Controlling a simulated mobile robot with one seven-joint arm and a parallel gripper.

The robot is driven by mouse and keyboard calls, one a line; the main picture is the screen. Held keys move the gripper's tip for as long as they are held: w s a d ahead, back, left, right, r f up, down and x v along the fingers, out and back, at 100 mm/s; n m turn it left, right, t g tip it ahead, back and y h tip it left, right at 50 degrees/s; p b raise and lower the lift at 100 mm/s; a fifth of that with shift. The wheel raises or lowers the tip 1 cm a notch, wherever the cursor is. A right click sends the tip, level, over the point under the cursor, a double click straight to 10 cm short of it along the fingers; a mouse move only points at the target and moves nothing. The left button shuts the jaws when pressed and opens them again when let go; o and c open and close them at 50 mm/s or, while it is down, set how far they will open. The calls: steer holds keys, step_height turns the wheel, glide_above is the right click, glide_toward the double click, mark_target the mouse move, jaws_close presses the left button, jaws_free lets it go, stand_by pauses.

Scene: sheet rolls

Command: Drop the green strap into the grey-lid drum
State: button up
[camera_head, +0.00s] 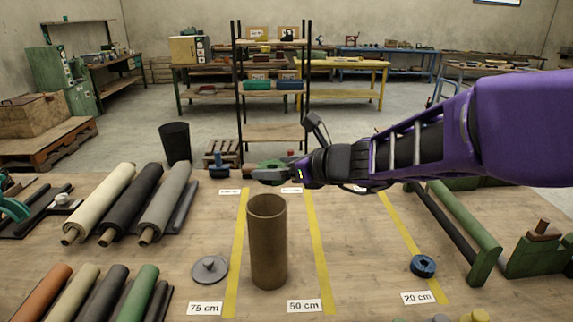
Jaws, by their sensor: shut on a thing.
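The green strap (272,164) is a small coiled ring at the fingers of my gripper (262,174). My gripper is shut on it and holds it in the air, in the picture just above the drum's mouth. The brown drum (268,250) stands upright on the table with its top open. The grey lid (210,269), a flat disc with a knob, lies on the table to the left of the drum. My fingers partly hide the strap. How high the strap is over the rim I cannot tell.
A blue coil (423,266) lies near the 20 cm label at right. Several sheet rolls (130,205) lie at left. A green frame (465,230) stands at right. Yellow tape strips (318,245) cross the table. The table between drum and blue coil is mostly clear.

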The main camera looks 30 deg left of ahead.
step_height(320, 180, down, 3)
steer(key=shift+f+b, duration=0.15)
steer(key=shift+b, duration=0.85)
steer(key=o, duration=1.1)
steer(key=shift+d, duration=0.1)
